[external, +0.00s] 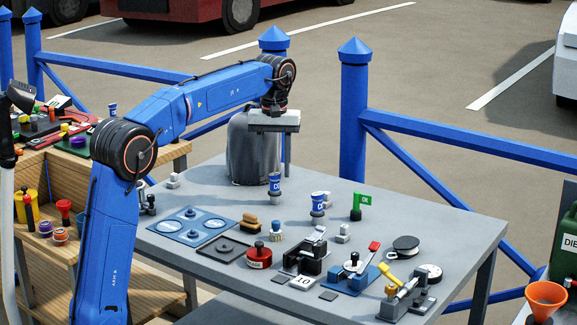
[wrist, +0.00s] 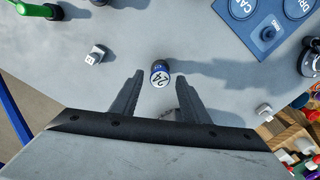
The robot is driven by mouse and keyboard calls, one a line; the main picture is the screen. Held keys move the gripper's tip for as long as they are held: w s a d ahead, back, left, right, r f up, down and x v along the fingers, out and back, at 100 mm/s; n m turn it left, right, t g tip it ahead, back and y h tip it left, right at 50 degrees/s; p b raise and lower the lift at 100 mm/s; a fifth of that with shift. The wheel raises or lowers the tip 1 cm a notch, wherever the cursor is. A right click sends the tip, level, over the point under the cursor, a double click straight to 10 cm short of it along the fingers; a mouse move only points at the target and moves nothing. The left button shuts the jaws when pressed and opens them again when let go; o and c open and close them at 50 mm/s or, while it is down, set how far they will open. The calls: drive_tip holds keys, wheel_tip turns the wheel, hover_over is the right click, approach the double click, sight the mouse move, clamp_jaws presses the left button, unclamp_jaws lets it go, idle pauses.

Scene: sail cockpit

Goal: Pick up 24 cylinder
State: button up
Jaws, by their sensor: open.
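The 24 cylinder (wrist: 160,73) stands upright on the grey table, with a blue and white top marked 24. In the external view a small blue-and-white cylinder (external: 274,184), seemingly the same one, stands below my gripper (external: 281,160). In the wrist view my gripper (wrist: 160,86) is open and empty. Its two dark fingers point at the cylinder, one to each side in the picture, with the cylinder near the tips. The fingers appear above it and not touching it. One finger is largely hidden in the external view.
A blue plate with round discs (external: 194,226) lies front left. A grey covered object (external: 253,148) stands behind. Several clamps and tools crowd the table's front right.

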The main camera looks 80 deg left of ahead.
sight(275, 174)
drive_tip(key=shift+a+f, duration=0.1)
drive_tip(key=shift+f, duration=1.75)
drive_tip(key=shift+c, duration=0.7)
drive_tip(key=c, duration=0.9)
